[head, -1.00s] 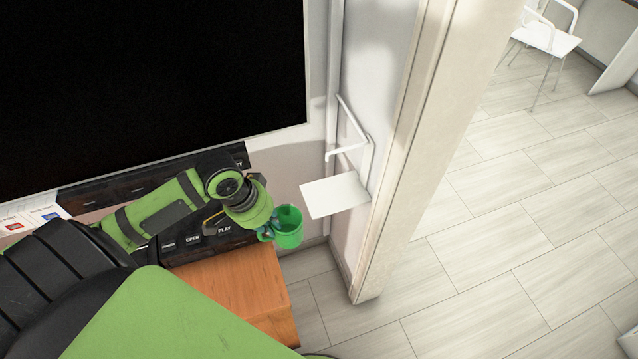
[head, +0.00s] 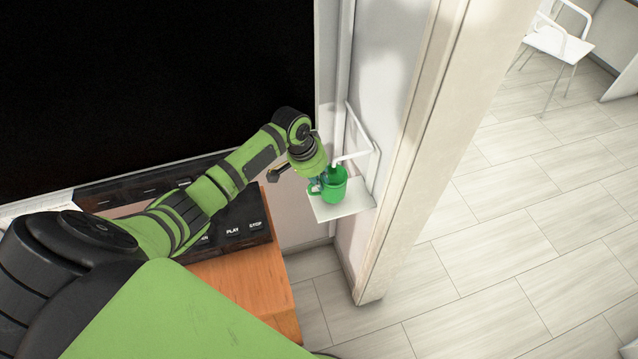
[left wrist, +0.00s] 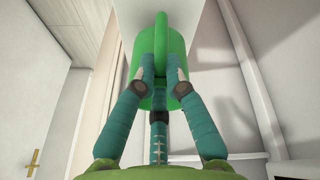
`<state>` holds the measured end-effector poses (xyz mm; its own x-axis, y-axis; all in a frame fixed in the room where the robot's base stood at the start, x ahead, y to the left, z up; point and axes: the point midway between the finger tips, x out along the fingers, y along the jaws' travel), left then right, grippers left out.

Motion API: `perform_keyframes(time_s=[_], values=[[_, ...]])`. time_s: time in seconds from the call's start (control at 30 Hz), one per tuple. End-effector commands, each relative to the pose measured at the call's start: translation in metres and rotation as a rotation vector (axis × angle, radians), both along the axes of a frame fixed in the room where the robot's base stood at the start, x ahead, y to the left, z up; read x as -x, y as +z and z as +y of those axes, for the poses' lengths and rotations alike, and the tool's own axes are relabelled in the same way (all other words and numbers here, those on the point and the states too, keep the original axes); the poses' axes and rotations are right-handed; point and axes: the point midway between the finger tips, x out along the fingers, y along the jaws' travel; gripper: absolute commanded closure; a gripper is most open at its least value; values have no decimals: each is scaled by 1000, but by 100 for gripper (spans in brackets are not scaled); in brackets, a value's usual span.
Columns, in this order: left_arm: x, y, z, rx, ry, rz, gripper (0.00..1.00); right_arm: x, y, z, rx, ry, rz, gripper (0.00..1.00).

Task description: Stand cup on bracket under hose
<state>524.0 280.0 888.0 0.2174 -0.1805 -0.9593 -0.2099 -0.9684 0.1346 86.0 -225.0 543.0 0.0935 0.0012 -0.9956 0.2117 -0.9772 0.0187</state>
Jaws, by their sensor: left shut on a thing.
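The green cup (head: 329,187) is over the white bracket plate (head: 346,207) on the wall, upright in the head view. The white hose (head: 352,156) comes down from the wall and its end is at the cup's mouth. My left gripper (head: 317,184) is shut on the cup at its handle side. The left wrist view shows the teal fingers (left wrist: 160,72) closed at the cup's handle (left wrist: 161,35), with the green cup (left wrist: 178,42) behind them. I cannot tell whether the cup's base touches the plate. My right gripper is not in view.
A wall edge post (head: 400,170) stands just right of the bracket. A dark panel with PLAY and STOP buttons (head: 243,230) and a wooden cabinet (head: 245,285) lie below my left arm. A large black screen (head: 150,80) is behind it. Open floor is to the right.

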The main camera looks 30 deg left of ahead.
Motion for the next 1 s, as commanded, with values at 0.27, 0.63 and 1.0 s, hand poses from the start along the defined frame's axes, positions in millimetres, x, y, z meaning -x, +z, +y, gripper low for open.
perform_keyframes(time_s=[0.27, 0.63, 1.0], values=[[2, -25, 0, -1, -1, 4, 100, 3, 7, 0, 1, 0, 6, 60], [3, -27, 0, -1, -1, 6, 64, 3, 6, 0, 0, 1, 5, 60], [3, -22, 1, -2, 0, 4, 64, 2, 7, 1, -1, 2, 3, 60]])
